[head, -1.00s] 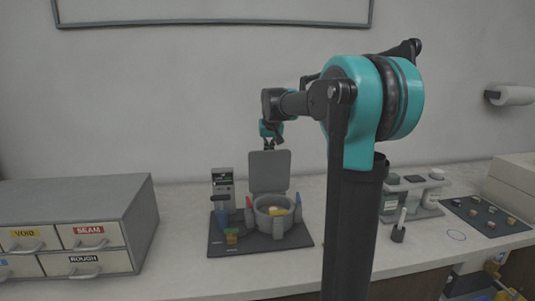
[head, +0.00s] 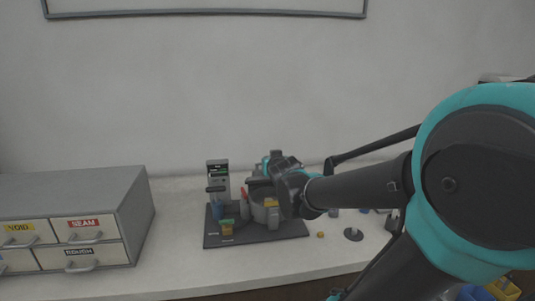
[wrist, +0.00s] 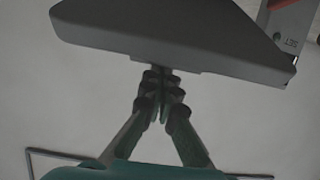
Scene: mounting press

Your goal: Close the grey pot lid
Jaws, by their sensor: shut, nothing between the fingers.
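The grey pot (head: 265,212) stands on a dark base plate (head: 240,238) on the counter. Its grey lid (head: 258,182) shows above the pot, no longer upright, and is partly hidden by my arm. In the wrist view the lid (wrist: 175,35) is a large grey plate across the top. My gripper (wrist: 162,75) is shut and empty, with its fingertips at the lid's edge; I cannot tell whether they touch. In the head view my forearm and wrist cover the right side of the pot, and the fingertips are hard to make out.
A drawer cabinet (head: 75,220) stands at left. Counter in front is clear.

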